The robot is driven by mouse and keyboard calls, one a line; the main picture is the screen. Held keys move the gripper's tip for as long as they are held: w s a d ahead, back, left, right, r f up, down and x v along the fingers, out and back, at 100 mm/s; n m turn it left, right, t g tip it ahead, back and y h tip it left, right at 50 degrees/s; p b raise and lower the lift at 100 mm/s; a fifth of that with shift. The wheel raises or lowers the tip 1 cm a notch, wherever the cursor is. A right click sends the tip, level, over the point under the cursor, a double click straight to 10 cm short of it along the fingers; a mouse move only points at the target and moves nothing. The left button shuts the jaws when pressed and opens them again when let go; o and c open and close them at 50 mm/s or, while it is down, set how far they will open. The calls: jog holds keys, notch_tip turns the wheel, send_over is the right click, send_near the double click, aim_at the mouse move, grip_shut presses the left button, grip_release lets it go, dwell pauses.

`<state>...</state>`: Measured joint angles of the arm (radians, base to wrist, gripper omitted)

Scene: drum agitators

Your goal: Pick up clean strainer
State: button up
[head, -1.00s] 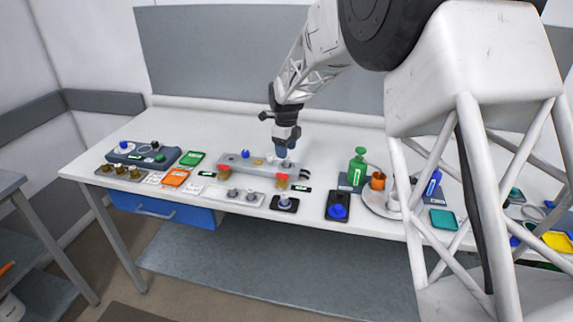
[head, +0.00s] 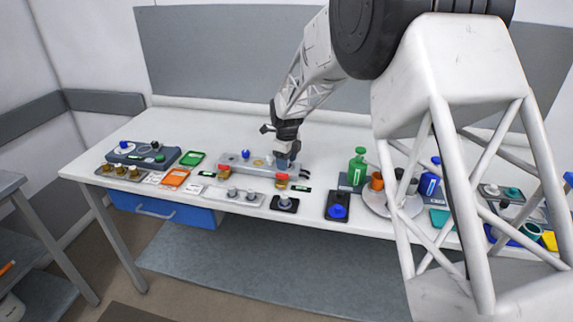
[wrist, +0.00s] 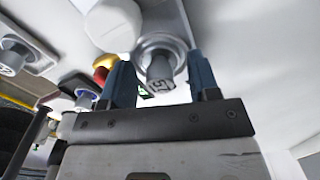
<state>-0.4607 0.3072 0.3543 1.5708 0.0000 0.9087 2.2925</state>
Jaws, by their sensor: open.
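My gripper (head: 283,163) is open over the right end of a long grey fixture (head: 235,166) on the bench. In the wrist view, the two blue fingers of my gripper (wrist: 160,68) stand on either side of a grey knobbed piece (wrist: 160,73) in a round seat. No grip on it shows. Similar grey knobbed pieces stand on a pale tray (head: 262,199) in front of the fixture, and another grey piece (head: 285,201) stands on a black pad. I cannot tell from the pictures which piece is the clean strainer.
The fixture carries a blue knob (head: 245,154) and red-topped gold parts (head: 282,181). A green bottle (head: 357,167) and a round tray (head: 376,205) with a copper cup stand to the right. The bench behind the fixture is clear.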

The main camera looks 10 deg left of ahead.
jog(key=shift+c, duration=0.4)
jog(key=c, duration=1)
jog(key=shift+o, duration=0.2)
jog(key=shift+r, duration=0.85)
notch_tip(320, 180, up, 2)
jog(key=s+d, duration=0.2)
jog(key=s, duration=0.2)
jog(key=s+d+r, duration=0.1)
jog(key=s+d, duration=0.1)
jog(key=s, duration=0.3)
jog(key=s+d, duration=0.3)
jog(key=s, duration=0.2)
jog(key=shift+s+r, duration=0.15)
jog(key=shift+s, duration=0.05)
